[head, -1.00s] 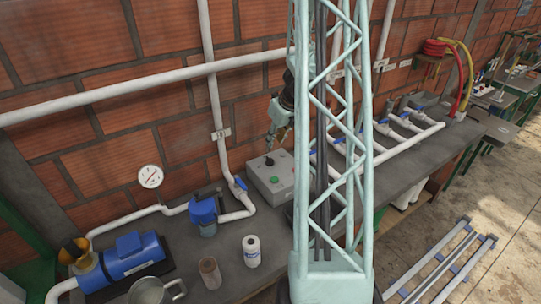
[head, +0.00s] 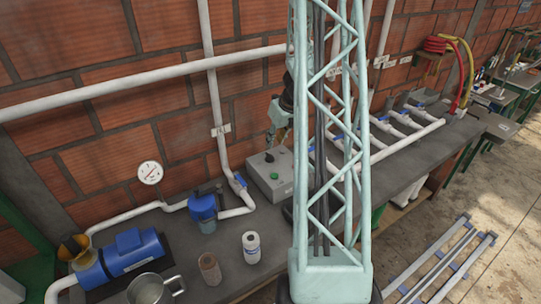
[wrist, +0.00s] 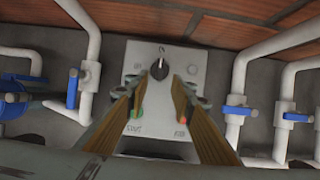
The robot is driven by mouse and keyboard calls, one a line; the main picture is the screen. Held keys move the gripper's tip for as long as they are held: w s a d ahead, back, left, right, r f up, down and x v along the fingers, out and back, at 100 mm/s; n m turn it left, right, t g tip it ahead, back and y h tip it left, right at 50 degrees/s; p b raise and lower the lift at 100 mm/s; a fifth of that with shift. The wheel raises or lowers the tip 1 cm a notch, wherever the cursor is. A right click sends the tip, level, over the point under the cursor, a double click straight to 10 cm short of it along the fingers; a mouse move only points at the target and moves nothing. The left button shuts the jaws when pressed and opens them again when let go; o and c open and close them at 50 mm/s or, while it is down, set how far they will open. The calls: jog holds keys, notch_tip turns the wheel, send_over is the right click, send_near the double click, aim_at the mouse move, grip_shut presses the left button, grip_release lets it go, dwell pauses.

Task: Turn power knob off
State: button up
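The grey control box (head: 259,177) stands on the bench against the brick wall in the head view, with a black knob (head: 269,157) and a green button (head: 274,176) on its top. In the wrist view the box (wrist: 158,127) is below my gripper, and the black power knob (wrist: 159,69) with its pale pointer line shows just beyond the fingertips. My gripper (wrist: 158,92) is open and empty, its fingers apart on either side of the box's middle. The fingers partly cover the buttons. In the head view my gripper is partly hidden behind my column.
White pipes with blue valves (wrist: 73,89) and (wrist: 235,110) flank the box. The brick wall is close behind the box.

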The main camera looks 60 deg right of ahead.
aim_at(270, 155)
jog(key=b+x, duration=0.3)
jog(key=x, duration=0.8)
jog(key=shift+w+f, duration=0.1)
jog(key=shift+c, duration=0.3)
grip_shut()
